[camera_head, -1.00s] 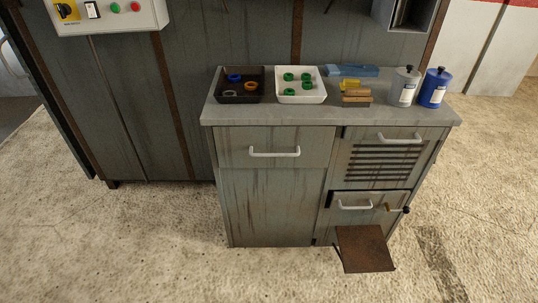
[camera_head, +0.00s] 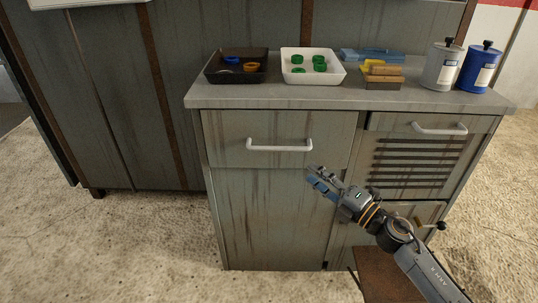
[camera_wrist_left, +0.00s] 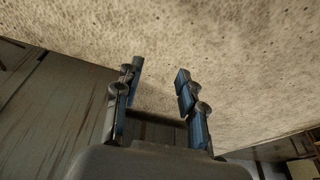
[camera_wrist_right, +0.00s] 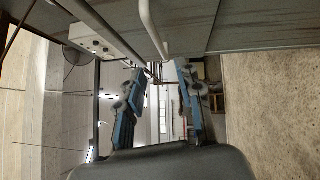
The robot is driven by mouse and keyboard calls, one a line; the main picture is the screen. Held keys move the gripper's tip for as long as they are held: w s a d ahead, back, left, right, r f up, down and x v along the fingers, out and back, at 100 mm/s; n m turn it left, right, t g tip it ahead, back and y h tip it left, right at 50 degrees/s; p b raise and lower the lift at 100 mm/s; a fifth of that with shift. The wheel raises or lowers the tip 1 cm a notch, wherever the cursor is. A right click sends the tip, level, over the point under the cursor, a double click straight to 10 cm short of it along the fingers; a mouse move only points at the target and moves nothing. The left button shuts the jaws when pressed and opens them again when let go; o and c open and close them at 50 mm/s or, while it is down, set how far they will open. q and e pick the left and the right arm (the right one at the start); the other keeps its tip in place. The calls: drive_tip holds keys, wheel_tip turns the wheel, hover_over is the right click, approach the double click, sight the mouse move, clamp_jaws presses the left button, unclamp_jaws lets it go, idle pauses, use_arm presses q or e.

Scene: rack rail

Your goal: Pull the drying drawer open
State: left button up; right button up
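The grey cabinet has a plain upper-left drawer (camera_head: 225,135) with a white bar handle (camera_head: 279,147), and a slatted upper-right drawer front (camera_head: 420,160) with its own white handle (camera_head: 440,129). Both look shut; no label shows which is the drying drawer. My right gripper (camera_head: 314,176) is in front of the cabinet, just below and right of the plain drawer's handle, apart from it. In the right wrist view it is open and empty (camera_wrist_right: 160,70), with a white handle (camera_wrist_right: 151,28) ahead of the fingertips. My left gripper (camera_wrist_left: 159,70) is open and empty over the floor.
The countertop (camera_head: 300,97) holds a black tray (camera_head: 211,75), a white tray (camera_head: 330,75) with green rings, brown blocks (camera_head: 384,78), and grey (camera_head: 441,68) and blue (camera_head: 480,70) bottles. A brown plate (camera_head: 375,280) juts out low at the right. Floor at left is clear.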

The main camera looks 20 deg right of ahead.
sight(279, 149)
drive_tip(key=x, duration=1.3)
drive_tip(key=shift+w+a, duration=0.2)
drive_tip(key=shift+w, duration=0.1)
clamp_jaws()
